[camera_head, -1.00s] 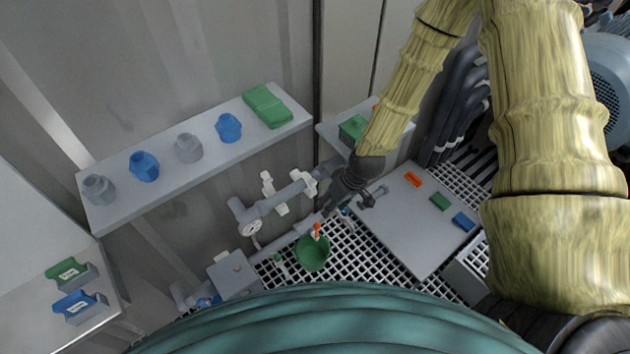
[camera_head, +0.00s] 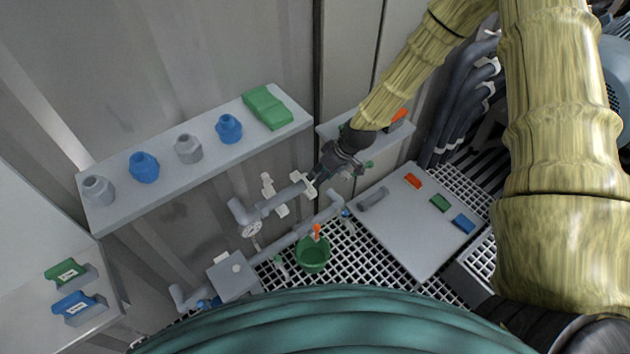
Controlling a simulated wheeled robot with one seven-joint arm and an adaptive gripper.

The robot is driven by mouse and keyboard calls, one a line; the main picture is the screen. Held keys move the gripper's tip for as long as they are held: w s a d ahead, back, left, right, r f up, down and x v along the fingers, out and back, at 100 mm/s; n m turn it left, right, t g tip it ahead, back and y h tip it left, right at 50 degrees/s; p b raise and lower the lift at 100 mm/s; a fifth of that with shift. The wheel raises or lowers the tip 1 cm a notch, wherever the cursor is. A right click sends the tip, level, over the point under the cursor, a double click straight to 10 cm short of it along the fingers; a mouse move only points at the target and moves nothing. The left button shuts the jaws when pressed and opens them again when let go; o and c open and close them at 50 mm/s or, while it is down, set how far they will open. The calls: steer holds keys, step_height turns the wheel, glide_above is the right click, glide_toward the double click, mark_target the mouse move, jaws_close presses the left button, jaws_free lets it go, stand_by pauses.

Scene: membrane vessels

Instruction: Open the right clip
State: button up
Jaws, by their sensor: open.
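The right clip (camera_head: 302,184) is a white piece across the right end of the upper grey pipe (camera_head: 258,211). The left clip (camera_head: 267,185) is a similar white piece further left on that pipe. My gripper (camera_head: 320,180) is dark and open, just right of the right clip, with its fingers pointing down and left toward it. The fingertips are very close to the clip; I cannot tell whether they touch it. The gripper hides what lies behind it at the pipe's right end.
A shelf (camera_head: 215,163) with grey and blue fittings and a green block is on the wall. A lower pipe (camera_head: 300,232), a green bucket (camera_head: 312,263) and a panel (camera_head: 405,235) with coloured blocks lie below. A grey cylinder (camera_head: 373,199) lies on the panel.

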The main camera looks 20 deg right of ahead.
mark_target(307, 181)
steer(key=shift+x, duration=2.5)
jaws_close()
